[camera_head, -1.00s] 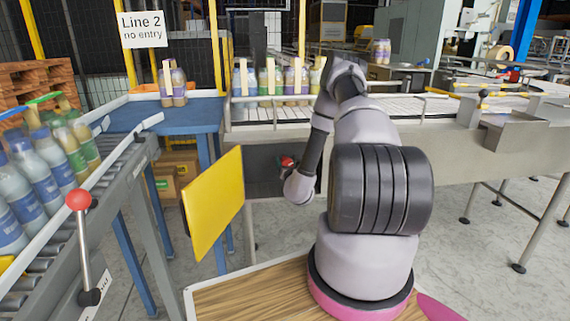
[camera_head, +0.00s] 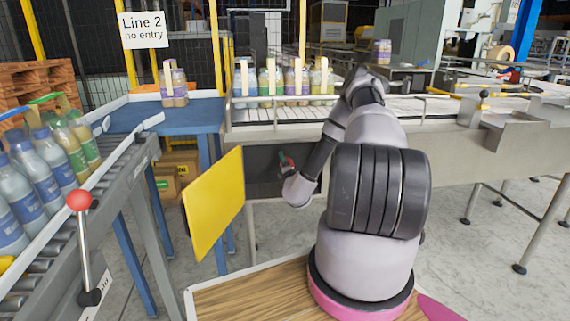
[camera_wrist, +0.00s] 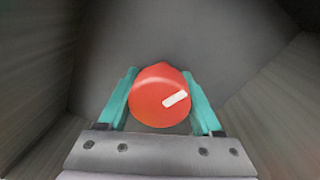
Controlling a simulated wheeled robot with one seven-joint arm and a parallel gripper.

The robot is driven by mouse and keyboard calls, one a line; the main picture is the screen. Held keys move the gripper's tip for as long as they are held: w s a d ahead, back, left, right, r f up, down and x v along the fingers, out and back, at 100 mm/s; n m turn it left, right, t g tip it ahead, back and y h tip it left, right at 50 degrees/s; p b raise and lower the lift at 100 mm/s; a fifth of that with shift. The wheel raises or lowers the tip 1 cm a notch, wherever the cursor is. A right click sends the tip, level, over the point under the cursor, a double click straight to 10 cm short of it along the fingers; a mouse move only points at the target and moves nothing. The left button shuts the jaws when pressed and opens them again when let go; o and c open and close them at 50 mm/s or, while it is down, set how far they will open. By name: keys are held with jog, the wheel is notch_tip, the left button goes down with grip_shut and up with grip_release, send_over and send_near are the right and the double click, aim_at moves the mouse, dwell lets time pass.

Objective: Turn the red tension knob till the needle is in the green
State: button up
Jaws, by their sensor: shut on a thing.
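The red tension knob (camera_wrist: 158,98) is in the middle of the wrist view, on a dark grey panel. Its white mark points to the right and slightly up. My gripper (camera_wrist: 160,102) has its two teal fingers on either side of the knob, shut on it. In the head view the knob (camera_head: 283,159) is a small red spot at the dark panel under the conveyor, and my gripper and wrist are beside it. The needle and its green zone do not show in either view.
A yellow panel (camera_head: 215,204) stands left of my arm. The conveyor (camera_head: 270,116) with several bottle packs (camera_head: 285,80) runs above the dark panel (camera_head: 262,168). A roller line with bottles and a red-ball lever (camera_head: 79,200) is at the left. Grey walls flank the knob in the wrist view.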

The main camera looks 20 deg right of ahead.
jog(key=shift+a+m, duration=0.15)
jog(key=shift+m, duration=0.65)
jog(key=shift+r, duration=0.1)
jog(key=o, duration=1.3)
jog(key=shift+s, duration=0.15)
jog(key=v, duration=1)
jog(key=shift+s, duration=0.25)
jog(key=shift+s+a, duration=0.1)
